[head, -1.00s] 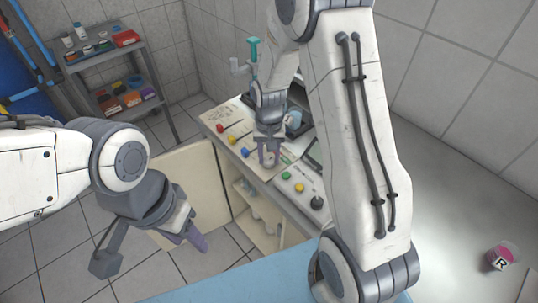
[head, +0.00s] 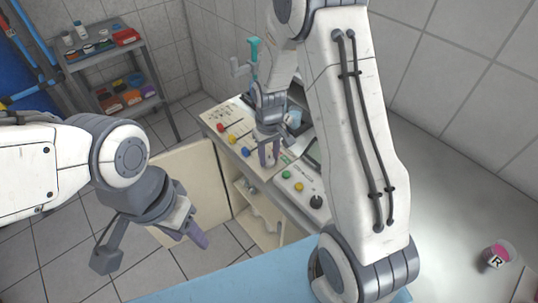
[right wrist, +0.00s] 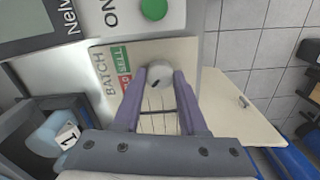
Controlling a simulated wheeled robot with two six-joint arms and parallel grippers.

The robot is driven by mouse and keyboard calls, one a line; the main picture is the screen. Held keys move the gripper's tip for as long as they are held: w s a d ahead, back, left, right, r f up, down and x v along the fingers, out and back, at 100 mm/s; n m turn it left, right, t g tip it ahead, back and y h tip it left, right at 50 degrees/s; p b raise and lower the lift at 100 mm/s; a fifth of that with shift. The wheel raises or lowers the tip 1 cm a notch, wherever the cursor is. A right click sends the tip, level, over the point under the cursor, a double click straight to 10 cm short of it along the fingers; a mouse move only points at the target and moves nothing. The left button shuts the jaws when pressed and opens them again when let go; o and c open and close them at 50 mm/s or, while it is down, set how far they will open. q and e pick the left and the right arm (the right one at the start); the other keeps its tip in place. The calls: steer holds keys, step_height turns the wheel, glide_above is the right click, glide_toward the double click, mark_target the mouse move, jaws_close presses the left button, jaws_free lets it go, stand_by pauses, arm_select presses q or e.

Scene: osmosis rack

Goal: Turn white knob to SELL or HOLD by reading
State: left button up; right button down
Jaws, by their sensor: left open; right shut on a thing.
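The white knob (right wrist: 159,78) sits on a cream panel in the right wrist view, with a small dark mark on its face. Beside it is a label (right wrist: 118,72) reading BATCH, with a green SELL field and a partly covered red field. My right gripper (head: 268,160) is shut on the knob, its purple fingers either side of it, also in the right wrist view (right wrist: 160,88). My left gripper (head: 194,236) is open and empty, left of the console over the floor. A display (head: 313,155) is mostly hidden by my right arm, its reading not visible.
The console carries red, yellow and blue knobs (head: 233,139) and a panel with green and yellow buttons and a black knob (head: 316,201). A cabinet door (head: 190,185) stands open below. A pink-topped container marked R (head: 497,254) stands on the right counter.

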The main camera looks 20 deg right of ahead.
mark_target(268, 159)
steer(key=shift+w, duration=0.1)
steer(key=shift+c, duration=2.2)
jaws_free()
steer(key=shift+r, duration=0.1)
step_height(268, 159, up, 10)
steer(key=shift+r+b, duration=0.2)
steer(key=shift+b, duration=0.15)
steer(key=shift+a, duration=0.1)
